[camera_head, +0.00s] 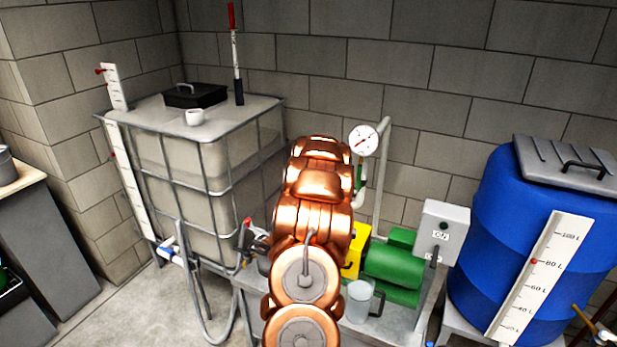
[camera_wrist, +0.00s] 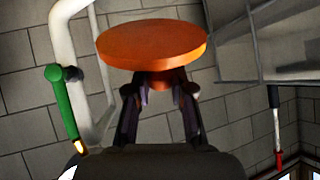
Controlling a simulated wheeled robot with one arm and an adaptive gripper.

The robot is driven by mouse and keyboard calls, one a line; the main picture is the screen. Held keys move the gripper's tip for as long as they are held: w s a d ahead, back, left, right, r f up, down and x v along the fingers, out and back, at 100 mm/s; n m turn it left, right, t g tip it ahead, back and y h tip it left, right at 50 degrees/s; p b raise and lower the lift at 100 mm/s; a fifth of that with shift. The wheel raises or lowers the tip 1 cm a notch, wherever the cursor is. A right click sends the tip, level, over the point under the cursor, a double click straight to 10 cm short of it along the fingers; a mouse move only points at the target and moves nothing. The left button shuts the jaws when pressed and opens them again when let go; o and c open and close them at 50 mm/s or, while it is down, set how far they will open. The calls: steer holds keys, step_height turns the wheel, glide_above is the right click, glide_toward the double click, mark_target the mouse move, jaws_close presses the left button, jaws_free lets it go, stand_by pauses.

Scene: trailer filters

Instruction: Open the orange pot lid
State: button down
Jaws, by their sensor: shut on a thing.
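The orange pot lid (camera_wrist: 152,44) shows in the wrist view as a round orange disc with a narrower orange part beneath it. My gripper (camera_wrist: 161,88) has one dark finger on each side of that narrower part and is shut on it. The lid's far face and whatever lies beyond it are hidden, so I cannot tell whether it is free of a pot. In the head view my copper arm hides the gripper and the lid.
A caged white tank (camera_head: 190,160) stands at the left and a blue barrel (camera_head: 490,235) at the right. Between them are a green pump (camera_head: 392,264), a clear jug (camera_head: 359,299), a pressure gauge (camera_head: 363,140) and piping. A green handle (camera_wrist: 61,102) shows in the wrist view.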

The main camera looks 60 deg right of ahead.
steer(key=shift+s+d+r, duration=0.1)
steer(key=shift+d, duration=0.05)
stand_by(0.3)
steer(key=c, duration=1)
jaws_free()
steer(key=shift+v, duration=5.95)
